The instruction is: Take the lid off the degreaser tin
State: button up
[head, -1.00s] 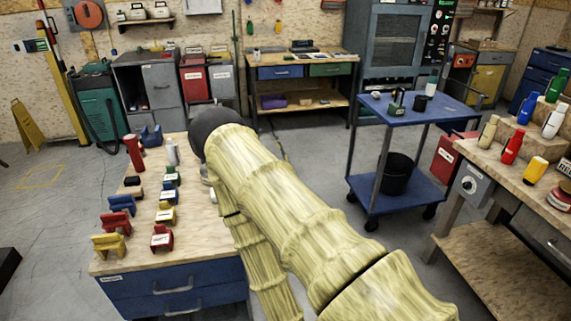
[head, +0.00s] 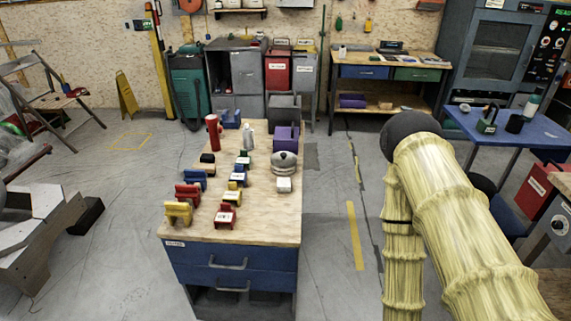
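I cannot pick out a tin marked degreaser, since the labels are too small to read. Upright containers stand on the wooden-topped blue bench (head: 262,222): a red cylinder (head: 213,133) and a white can (head: 249,138). A rounded grey-and-white thing (head: 284,161) sits near the bench's right edge, with a small white block (head: 284,185) in front of it. My yellowish, ringed arm crosses the right side of the picture, apart from the bench. My gripper is not in view.
Coloured holders, including a yellow one (head: 178,212) and a purple one (head: 286,138), stand on the bench. A blue cart (head: 525,132) is at the right. A grey sloped stand (head: 50,215) is at the left. Open floor lies on both sides of the bench.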

aim_at(280, 159)
jog(key=u, duration=0.1)
jog(key=i, duration=0.9)
jog(key=u, duration=0.25)
